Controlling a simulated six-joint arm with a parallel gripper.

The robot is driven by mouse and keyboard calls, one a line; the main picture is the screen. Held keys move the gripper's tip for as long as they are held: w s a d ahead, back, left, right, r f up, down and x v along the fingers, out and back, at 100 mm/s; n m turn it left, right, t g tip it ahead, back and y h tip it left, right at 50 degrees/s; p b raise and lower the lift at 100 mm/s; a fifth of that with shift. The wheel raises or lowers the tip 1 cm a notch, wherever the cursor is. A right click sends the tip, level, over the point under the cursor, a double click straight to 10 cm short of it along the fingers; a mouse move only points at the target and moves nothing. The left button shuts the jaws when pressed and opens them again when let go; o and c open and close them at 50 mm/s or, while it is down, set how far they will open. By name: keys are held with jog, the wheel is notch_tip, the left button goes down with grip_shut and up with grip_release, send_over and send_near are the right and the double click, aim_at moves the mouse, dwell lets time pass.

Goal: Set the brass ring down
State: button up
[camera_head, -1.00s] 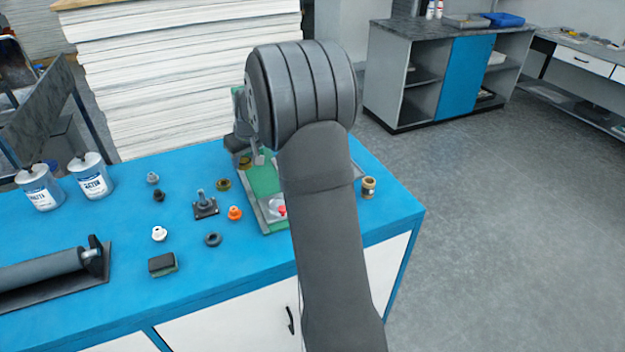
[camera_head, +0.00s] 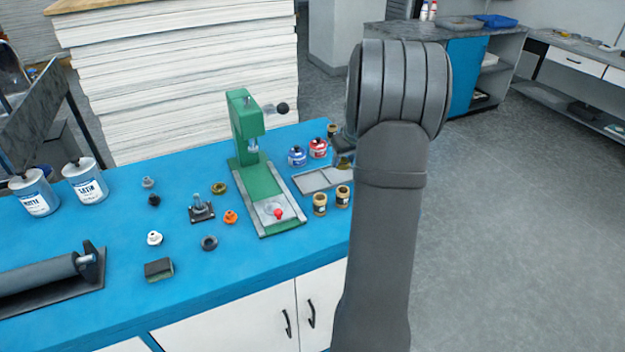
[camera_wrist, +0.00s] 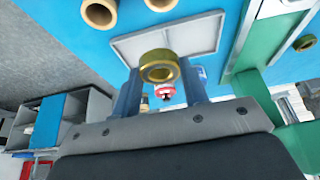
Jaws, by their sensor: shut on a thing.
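The brass ring (camera_wrist: 160,66) is held between the two fingers of my gripper (camera_wrist: 159,84) in the wrist view, with its opening facing the camera. A shallow grey tray (camera_wrist: 193,28) with two compartments lies behind the ring there. In the head view the tray (camera_head: 312,181) lies right of the green press, and my gripper (camera_head: 344,146) is over its right end, partly hidden by my arm. The ring (camera_head: 343,162) shows there only as a small olive-brass patch. The gap between ring and tray is hard to judge.
The green press (camera_head: 262,185) stands left of the tray. Another brass-coloured ring (camera_head: 218,187) lies left of the press among several small parts.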

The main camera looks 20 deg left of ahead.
send_over(311, 181)
jog(key=s+d, duration=0.1)
notch_tip(311, 181, down, 6)
jog(key=shift+s+f, duration=0.1)
jog(key=shift+f, duration=1.9)
jog(key=shift+f, duration=0.15)
jog(key=o, duration=1.1)
jog(key=shift+c, duration=0.2)
jog(key=shift+d+r, duration=0.15)
jog(key=shift+r, duration=0.45)
jog(key=v, duration=1.1)
